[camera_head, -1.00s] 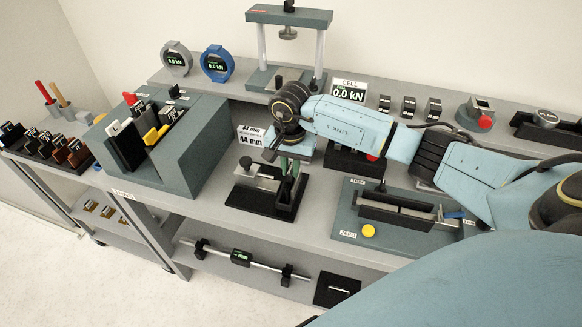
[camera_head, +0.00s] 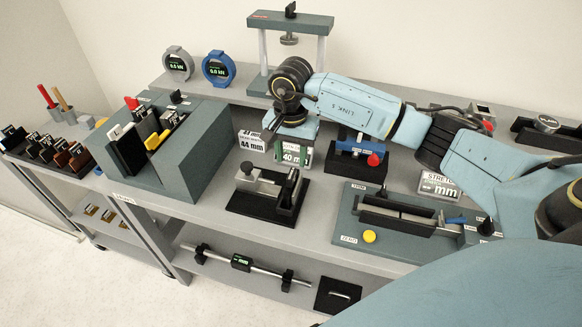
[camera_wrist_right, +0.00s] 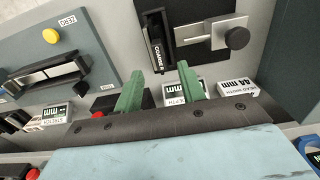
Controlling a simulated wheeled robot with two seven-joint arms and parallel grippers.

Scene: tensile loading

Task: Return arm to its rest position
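My right arm reaches in from the right in the head view. Its gripper (camera_head: 292,150) is behind and above the black-based clamp fixture (camera_head: 258,187), with its fingers partly hidden in that view. In the right wrist view the gripper's two green fingers (camera_wrist_right: 161,66) stand apart with nothing held between them. The fixture's grey sliding plate (camera_wrist_right: 215,32) and a dark labelled piece (camera_wrist_right: 158,40) in its slot lie beyond the fingertips, apart from them. My left gripper is not in view.
A teal block with slots (camera_head: 195,165) stands left of the arm. A press frame (camera_head: 290,22) stands behind the gripper. A teal fixture with a yellow button (camera_head: 369,236) lies to the right, below the forearm. Small readout signs (camera_head: 250,142) stand close to the gripper.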

